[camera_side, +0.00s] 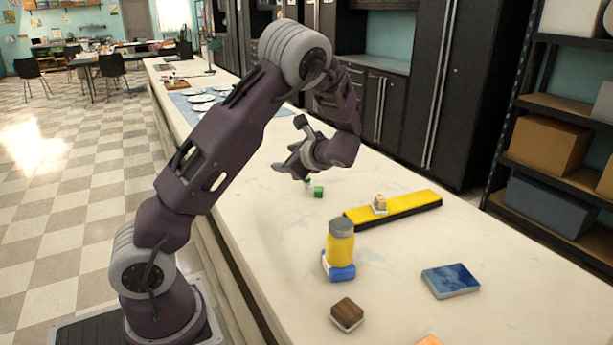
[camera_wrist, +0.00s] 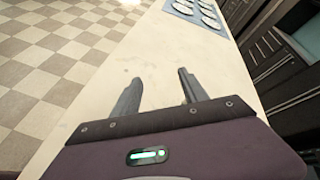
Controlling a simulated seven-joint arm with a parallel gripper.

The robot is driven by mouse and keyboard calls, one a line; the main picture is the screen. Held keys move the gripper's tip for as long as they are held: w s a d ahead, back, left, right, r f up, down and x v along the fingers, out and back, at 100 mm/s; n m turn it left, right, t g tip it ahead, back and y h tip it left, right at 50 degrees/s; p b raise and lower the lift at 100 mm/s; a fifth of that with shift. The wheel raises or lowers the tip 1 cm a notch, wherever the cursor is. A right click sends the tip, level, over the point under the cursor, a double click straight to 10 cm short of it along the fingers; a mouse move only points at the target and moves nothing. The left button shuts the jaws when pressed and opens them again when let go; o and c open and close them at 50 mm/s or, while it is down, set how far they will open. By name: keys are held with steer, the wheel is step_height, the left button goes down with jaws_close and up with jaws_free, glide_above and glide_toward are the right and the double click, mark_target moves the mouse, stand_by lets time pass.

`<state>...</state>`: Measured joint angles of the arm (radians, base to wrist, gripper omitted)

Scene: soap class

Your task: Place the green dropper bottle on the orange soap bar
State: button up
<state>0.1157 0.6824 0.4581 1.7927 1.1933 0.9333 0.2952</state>
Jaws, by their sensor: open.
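My gripper (camera_wrist: 158,80) is open and empty in the wrist view, its two fingers apart over bare counter. In the side view my gripper (camera_side: 285,168) is held above the counter. A small green block-like thing (camera_side: 318,192) stands on the counter just below and right of it. A second bit of green shows left of that, close under the gripper; I cannot tell whether they are one bottle. The orange soap bar (camera_side: 430,341) shows only as a corner at the bottom edge of the side view. Neither is seen in the wrist view.
A yellow jar with a grey lid (camera_side: 341,245) stands on a blue bar (camera_side: 341,272). A yellow strip (camera_side: 414,205) carries a small tan block (camera_side: 380,202). A brown block (camera_side: 347,313) and a blue box (camera_side: 451,280) lie nearer. Plates (camera_side: 202,98) lie far back. The counter's left front is clear.

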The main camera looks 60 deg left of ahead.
steer(key=w+a+f+m+t+y, duration=0.4)
steer(key=w+a+m, duration=0.1)
steer(key=w+m, duration=0.4)
steer(key=f, duration=0.6)
steer(key=shift+w+a+f, duration=0.15)
steer(key=shift+w+a, duration=0.1)
steer(key=shift+a+f, duration=0.25)
steer(key=shift+a, duration=0.05)
steer(key=a, duration=0.2)
steer(key=w+a, duration=0.1)
steer(key=a, duration=0.1)
steer(key=shift+a, duration=0.15)
jaws_close()
